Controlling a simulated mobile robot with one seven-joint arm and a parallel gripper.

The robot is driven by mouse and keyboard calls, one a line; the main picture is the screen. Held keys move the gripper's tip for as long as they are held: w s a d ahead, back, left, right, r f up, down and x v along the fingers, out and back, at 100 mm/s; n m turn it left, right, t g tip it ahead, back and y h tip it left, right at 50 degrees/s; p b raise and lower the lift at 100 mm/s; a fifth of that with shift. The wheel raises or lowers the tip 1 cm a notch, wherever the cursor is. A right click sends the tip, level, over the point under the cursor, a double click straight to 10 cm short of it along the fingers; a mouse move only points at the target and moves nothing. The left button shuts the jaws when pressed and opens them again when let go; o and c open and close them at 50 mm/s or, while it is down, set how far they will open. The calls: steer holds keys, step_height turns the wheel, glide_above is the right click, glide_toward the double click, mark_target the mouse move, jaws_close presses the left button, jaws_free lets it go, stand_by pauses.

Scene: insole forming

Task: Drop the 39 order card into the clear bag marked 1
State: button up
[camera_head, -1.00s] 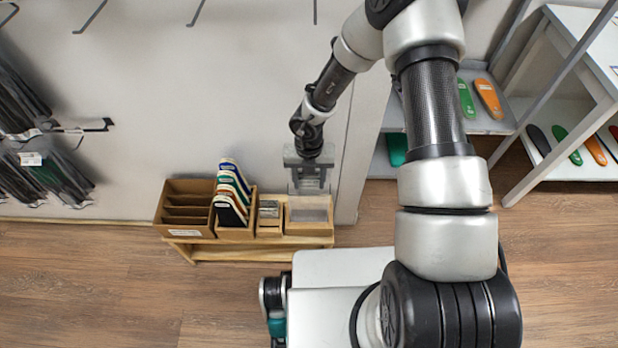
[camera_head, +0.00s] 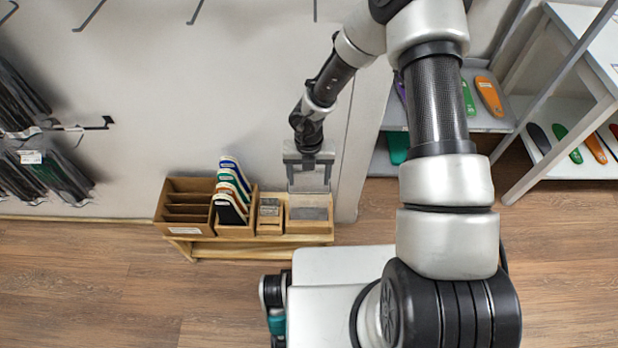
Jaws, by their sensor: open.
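My gripper (camera_head: 309,186) is open, pointing down above the right-hand wooden tray (camera_head: 309,227) on a low wooden stand. Its two fingers stand apart on either side of a pale area, and no card can be made out between them. A flat grey, see-through-looking sheet (camera_head: 309,213) lies in that tray below the fingers; it may be a clear bag, but no number is readable. A small wooden box (camera_head: 269,228) just left of it holds small pale pieces, perhaps cards. I cannot identify the 39 card or the bag marked 1.
Left on the stand are a brown divided box (camera_head: 185,213) and a holder with several coloured insoles (camera_head: 232,187). Packaged dark items hang on wall hooks at far left. White shelves (camera_head: 493,122) with insoles stand right. The wall is close behind my gripper.

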step_height(320, 180, up, 11)
steer(key=p, duration=0.3)
steer(key=shift+f, duration=0.1)
stand_by(0.7)
